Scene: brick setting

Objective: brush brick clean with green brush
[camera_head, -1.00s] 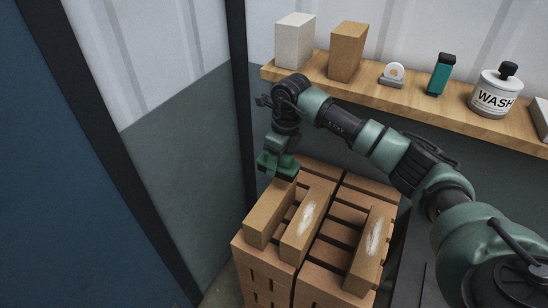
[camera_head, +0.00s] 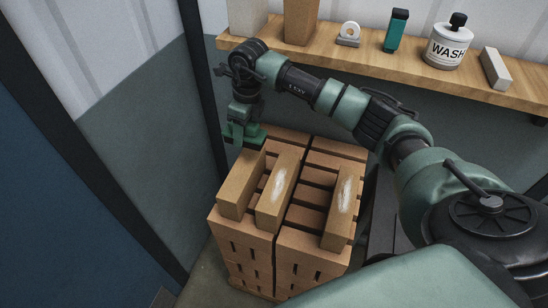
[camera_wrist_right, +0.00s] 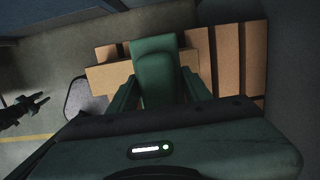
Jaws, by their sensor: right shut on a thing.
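Three tan bricks lie side by side on a stack of reddish bricks in the head view. The left brick (camera_head: 240,188) shows no white patch. The middle brick (camera_head: 270,208) and the right brick (camera_head: 339,222) each bear a whitish patch on top. My right gripper (camera_head: 243,132) is at the far end of the left brick. It is shut on the green brush (camera_wrist_right: 154,70), whose block fills the space between the fingers in the right wrist view. Whether the brush touches the brick is unclear. My left gripper (camera_wrist_right: 28,108) shows dark at the left of that view, fingers apart.
The brick stack (camera_head: 258,248) has gaps between its bricks. A wooden shelf (camera_head: 300,60) behind holds a white WASH bottle (camera_head: 447,48), a teal bottle (camera_head: 396,32), a small white ring-shaped item (camera_head: 348,33) and blocks. A dark post (camera_head: 205,90) stands left of the stack.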

